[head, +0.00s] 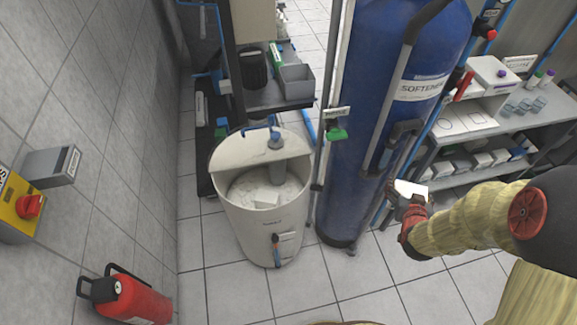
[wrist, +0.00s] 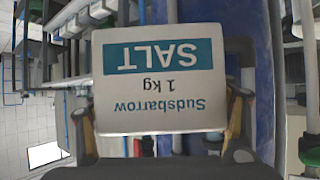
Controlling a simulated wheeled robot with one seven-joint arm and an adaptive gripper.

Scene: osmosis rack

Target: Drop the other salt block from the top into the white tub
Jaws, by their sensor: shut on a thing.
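My gripper (head: 408,202) is shut on a white salt block (head: 411,187), in front of the blue softener's right side. In the wrist view the salt block (wrist: 160,80) fills the middle between the two fingers, its teal SALT label upside down. The white tub (head: 262,222) stands on the floor left of the softener, to the left of my gripper and well apart from it. Its front half is open and its back half is covered. Inside, a whitish block (head: 267,196) lies on pale salt.
The tall blue softener cylinder (head: 350,150) stands between the tub and my gripper. A shelf rack (head: 470,140) with boxes is at the right. A red extinguisher (head: 135,300) and a yellow switch box (head: 22,208) are at the left wall. The tiled floor in front is clear.

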